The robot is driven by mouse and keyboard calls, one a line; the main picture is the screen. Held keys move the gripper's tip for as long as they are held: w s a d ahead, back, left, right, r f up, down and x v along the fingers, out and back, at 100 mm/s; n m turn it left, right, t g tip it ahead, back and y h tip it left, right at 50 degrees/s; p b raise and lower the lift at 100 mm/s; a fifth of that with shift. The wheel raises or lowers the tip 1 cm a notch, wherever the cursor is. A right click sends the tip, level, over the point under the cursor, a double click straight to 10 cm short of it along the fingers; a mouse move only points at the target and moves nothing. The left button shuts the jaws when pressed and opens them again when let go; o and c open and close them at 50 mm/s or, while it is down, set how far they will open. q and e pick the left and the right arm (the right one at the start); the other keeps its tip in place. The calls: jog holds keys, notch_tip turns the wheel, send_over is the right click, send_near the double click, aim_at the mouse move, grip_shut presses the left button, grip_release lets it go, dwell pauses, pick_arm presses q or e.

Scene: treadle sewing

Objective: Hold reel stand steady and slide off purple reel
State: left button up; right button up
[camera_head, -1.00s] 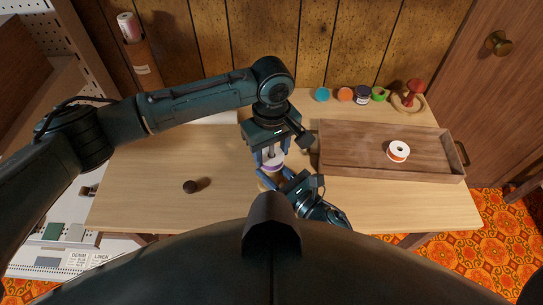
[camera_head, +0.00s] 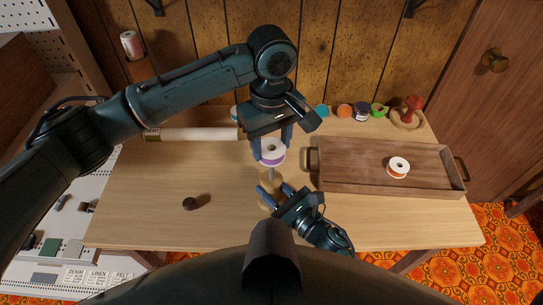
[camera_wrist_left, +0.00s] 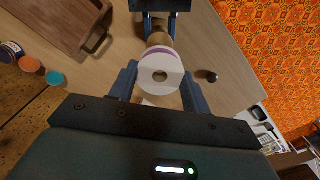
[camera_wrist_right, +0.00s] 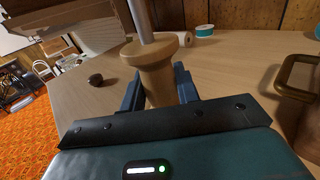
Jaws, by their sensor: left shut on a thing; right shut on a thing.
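The purple reel (camera_head: 272,158), white-flanged with a purple band, is between the fingers of my left gripper (camera_head: 271,148), which is shut on it. It also shows in the left wrist view (camera_wrist_left: 160,75), its holed flange facing the camera. The reel stand's metal post (camera_head: 270,175) shows just below the reel. I cannot tell whether the post's tip is still inside the reel. My right gripper (camera_head: 270,192) is shut on the stand's wooden base, low at the table. The right wrist view shows the turned base (camera_wrist_right: 155,72) upright between the fingers.
A wooden tray (camera_head: 340,184) with an orange reel (camera_head: 398,166) stands at right. A dark knob (camera_head: 190,203) lies front left. A pale roll (camera_head: 190,134) lies back left.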

dwell(0.3)
jog(key=o, duration=1.1)
jog(key=shift+o, duration=0.2)
jog(key=shift+d, duration=0.1)
jog(key=v, duration=1.2)
jog(key=shift+s, duration=0.1)
